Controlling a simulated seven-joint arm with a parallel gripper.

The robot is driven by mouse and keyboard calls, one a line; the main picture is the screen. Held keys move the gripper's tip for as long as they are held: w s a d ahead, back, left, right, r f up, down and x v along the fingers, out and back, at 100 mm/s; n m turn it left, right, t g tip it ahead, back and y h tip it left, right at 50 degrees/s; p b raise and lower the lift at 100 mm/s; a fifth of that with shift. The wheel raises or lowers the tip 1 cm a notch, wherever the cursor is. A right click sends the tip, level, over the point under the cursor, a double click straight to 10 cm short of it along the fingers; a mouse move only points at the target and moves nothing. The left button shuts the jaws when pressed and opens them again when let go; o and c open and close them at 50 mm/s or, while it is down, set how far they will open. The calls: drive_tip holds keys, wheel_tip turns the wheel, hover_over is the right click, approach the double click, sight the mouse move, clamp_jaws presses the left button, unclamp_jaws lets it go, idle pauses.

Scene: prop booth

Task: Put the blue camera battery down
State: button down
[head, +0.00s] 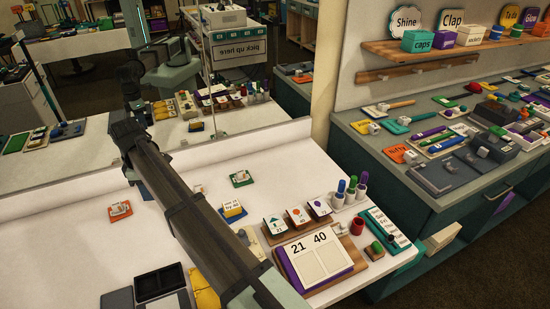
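I cannot make out a blue camera battery for certain in the head view. My dark arm crosses the white table (75,235) from the lower middle up to the left and covers part of it. The fingertips of my gripper do not show, so I cannot see whether it holds anything.
A card board marked 21 40 (318,262) lies at the table's front right. Several markers (340,190), a red cup (357,226) and a yellow block (233,210) stand nearby. The table's left part is mostly clear. A crowded counter (350,140) stands right.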

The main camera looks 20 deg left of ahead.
drive_tip(key=w+d+m, duration=0.5)
drive_tip(key=w+d, duration=0.5)
drive_tip(key=w, duration=0.5)
drive_tip(key=w+d+m, duration=0.5)
drive_tip(key=w+d, duration=0.6)
drive_tip(key=w, duration=0.4)
drive_tip(key=w+d+m, duration=0.4)
drive_tip(key=w+d, duration=0.6)
drive_tip(key=w, duration=0.5)
drive_tip(key=shift+w+d+m, duration=0.3)
drive_tip(key=shift+w+m, duration=0.1)
drive_tip(key=shift+f, duration=4.8)
drive_tip(key=shift+f, duration=0.15)
drive_tip(key=c, duration=0.8)
unclamp_jaws()
